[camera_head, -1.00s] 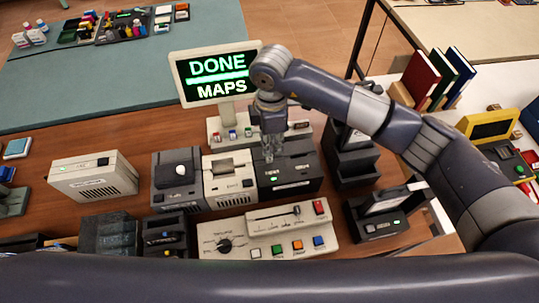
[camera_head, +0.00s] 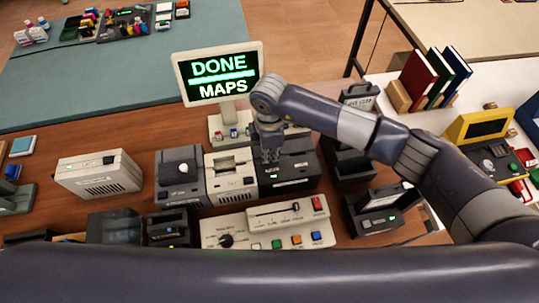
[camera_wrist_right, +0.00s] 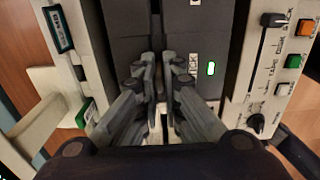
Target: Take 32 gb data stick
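My right gripper (camera_head: 270,157) points down at a dark device (camera_head: 298,172) with a green light, in the row in front of the screen. In the right wrist view its two fingers (camera_wrist_right: 160,62) are close together over the slot line of the dark device (camera_wrist_right: 197,25). A narrow gap shows between the fingers, with a pale strip lower down. I cannot tell whether they grip anything. I cannot make out a data stick marked 32 GB. My left gripper is out of view.
The screen (camera_head: 218,74) reads "DONE MAPS". Beside the dark device stand a pale unit (camera_head: 231,183) and a grey one (camera_head: 178,183). A control panel (camera_head: 270,229) with coloured buttons lies in front. A pale box (camera_head: 98,177) stands left, with bare wood around it.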

